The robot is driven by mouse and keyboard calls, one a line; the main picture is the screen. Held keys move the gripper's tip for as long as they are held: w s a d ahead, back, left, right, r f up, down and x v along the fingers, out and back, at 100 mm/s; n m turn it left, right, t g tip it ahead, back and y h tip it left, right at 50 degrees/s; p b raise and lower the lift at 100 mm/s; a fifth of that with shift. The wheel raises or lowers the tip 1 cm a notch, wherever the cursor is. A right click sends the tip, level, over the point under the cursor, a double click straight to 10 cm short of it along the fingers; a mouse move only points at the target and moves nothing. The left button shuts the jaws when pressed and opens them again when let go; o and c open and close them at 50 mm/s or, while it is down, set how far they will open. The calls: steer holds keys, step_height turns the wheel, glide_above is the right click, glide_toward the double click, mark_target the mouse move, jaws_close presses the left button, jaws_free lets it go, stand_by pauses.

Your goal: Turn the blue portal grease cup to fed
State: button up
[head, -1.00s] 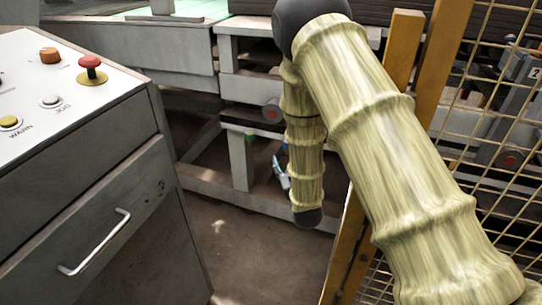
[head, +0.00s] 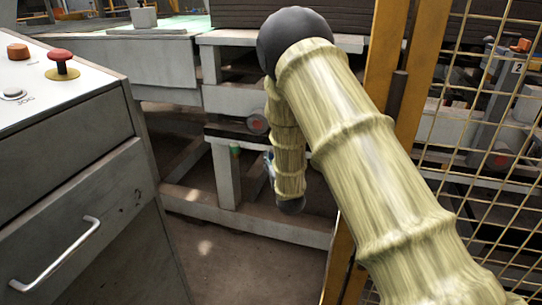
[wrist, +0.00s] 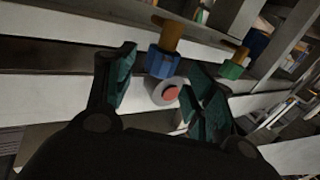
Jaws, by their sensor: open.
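The blue grease cup (wrist: 160,62) shows in the wrist view, with an orange-brown stem or handle (wrist: 168,32) rising from its top. My gripper (wrist: 162,72) is open, with one dark green finger pad on each side of the picture. The blue cup appears in the gap between the fingertips, and nothing is held. I cannot tell how far beyond the tips it lies. In the head view my arm hides most of the gripper and I cannot make out the blue cup surely.
A second, green cup (wrist: 233,69) with an orange handle sits to the right. A red-centred round end (wrist: 169,92) is just below the blue cup. In the head view, a yellow mesh fence (head: 475,130) stands right and a control cabinet (head: 75,170) left. Bare floor (head: 235,260) lies between.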

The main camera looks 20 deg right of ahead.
steer(key=shift+w+d, duration=0.15)
steer(key=shift+w, duration=0.95)
steer(key=shift+w+d, duration=0.1)
steer(key=shift+w, duration=0.95)
steer(key=c, duration=1)
steer(key=shift+a, duration=0.35)
steer(key=shift+d, duration=0.2)
steer(key=shift+h, duration=0.3)
